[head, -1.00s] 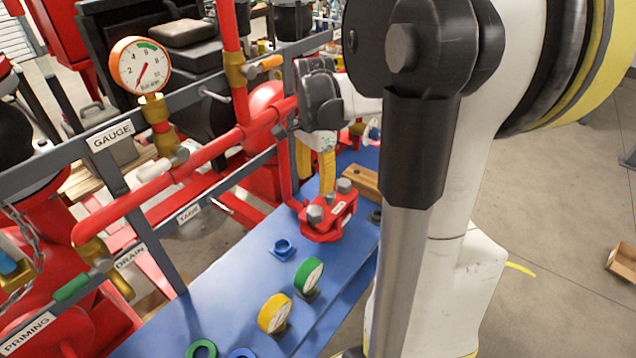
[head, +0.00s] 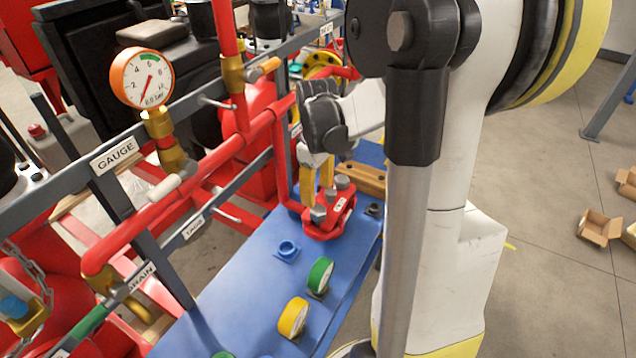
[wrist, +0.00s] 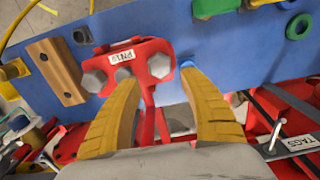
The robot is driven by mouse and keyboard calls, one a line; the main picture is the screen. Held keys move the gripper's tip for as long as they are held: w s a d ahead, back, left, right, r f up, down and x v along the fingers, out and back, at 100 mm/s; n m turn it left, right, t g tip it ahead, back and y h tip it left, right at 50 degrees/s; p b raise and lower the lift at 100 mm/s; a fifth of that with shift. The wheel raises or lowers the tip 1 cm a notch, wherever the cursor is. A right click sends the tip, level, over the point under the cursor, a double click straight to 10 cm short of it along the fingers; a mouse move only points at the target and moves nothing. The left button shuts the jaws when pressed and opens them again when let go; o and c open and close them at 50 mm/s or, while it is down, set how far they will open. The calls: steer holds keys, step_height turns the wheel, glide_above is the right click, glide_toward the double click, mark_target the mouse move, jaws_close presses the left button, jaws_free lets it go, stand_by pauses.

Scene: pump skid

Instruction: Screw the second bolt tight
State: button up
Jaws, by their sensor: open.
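A red flange piece (head: 322,226) with a white label stands on the blue bench top, with several grey hex bolt heads on it. In the head view one bolt (head: 318,213) is at its near end and another (head: 343,182) at its far end. My gripper (wrist: 158,77) has its yellow fingers spread, with nothing held between them. In the wrist view the red flange (wrist: 127,66) lies just beyond the fingertips, with bolt heads at left (wrist: 93,80) and right (wrist: 160,66). In the head view my gripper is close behind the flange; contact cannot be told.
A wooden block with holes (head: 371,181) lies beside the flange. A blue ring holder (head: 287,250), a green disc (head: 320,274) and a yellow disc (head: 293,317) are on the bench (head: 235,285). Red pipe (head: 190,205) and a pressure gauge (head: 142,78) stand at left.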

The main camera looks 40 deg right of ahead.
mark_target(317, 209)
step_height(317, 209, down, 7)
steer(key=shift+f+b, duration=0.1)
steer(key=shift+b, duration=0.85)
steer(key=c, duration=1)
